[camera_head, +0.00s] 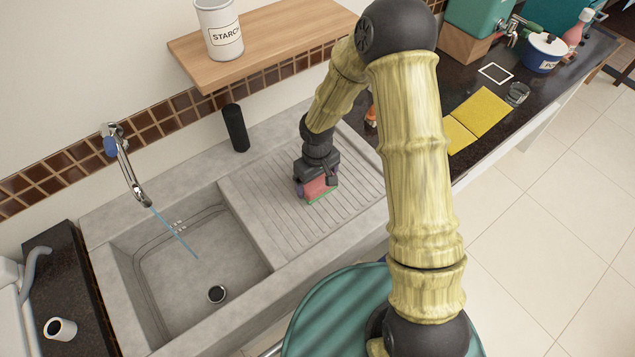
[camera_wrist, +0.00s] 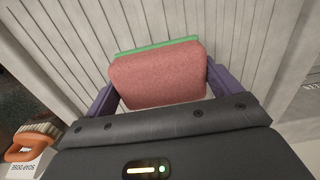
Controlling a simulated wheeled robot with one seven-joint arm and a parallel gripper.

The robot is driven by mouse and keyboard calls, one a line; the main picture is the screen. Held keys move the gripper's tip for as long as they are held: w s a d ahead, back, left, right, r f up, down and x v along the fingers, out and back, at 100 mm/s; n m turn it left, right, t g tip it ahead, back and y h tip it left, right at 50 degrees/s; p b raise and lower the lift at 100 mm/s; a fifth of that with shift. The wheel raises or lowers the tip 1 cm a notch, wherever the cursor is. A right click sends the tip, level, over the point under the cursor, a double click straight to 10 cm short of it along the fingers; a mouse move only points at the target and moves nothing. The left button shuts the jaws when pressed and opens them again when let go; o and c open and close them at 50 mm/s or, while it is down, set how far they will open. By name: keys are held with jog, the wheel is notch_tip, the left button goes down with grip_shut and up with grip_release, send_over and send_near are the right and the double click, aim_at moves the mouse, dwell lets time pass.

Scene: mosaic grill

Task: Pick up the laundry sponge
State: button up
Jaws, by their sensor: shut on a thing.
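The laundry sponge (camera_head: 318,187) is a pink-red block with a green layer on one face. It is at the ribbed concrete drainboard, right of the sink basin. In the wrist view the sponge (camera_wrist: 158,77) sits between the two purple fingers, its green edge on the far side. My gripper (camera_head: 316,190) is shut on the sponge, with a finger on each side. In the wrist view my gripper (camera_wrist: 160,85) points down at the ribbed surface. I cannot tell whether the sponge touches the drainboard.
The sink basin (camera_head: 185,275) lies left, under a tap (camera_head: 128,165). A black cylinder (camera_head: 236,128) stands behind the drainboard. A wooden shelf (camera_head: 285,40) holds a starch canister (camera_head: 219,30). Yellow cloths (camera_head: 480,112) lie on the dark counter. An orange-handled object (camera_wrist: 30,148) shows in the wrist view.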

aim_at(320, 178)
notch_tip(320, 178, up, 9)
jog(key=shift+f+b, duration=0.1)
jog(key=shift+b, duration=0.2)
jog(key=o, duration=0.5)
jog(key=shift+c, duration=0.2)
jog(key=c, duration=0.3)
jog(key=shift+w+d+p, duration=0.2)
jog(key=shift+d+p, duration=0.2)
jog(key=shift+p, duration=0.25)
jog(key=d+f+m+p, duration=0.1)
jog(key=d+m+p, duration=0.1)
jog(key=d+p, duration=0.2)
jog(key=w+d+f+m+p, duration=0.1)
jog(key=d+m+p, duration=0.1)
jog(key=d+p, duration=0.2)
jog(key=d+f+m+p, duration=0.1)
jog(key=d+m+p, duration=0.1)
jog(key=d+p, duration=0.2)
jog(key=shift+w+d+f+m, duration=0.15)
jog(key=shift+w+d+m, duration=0.25)
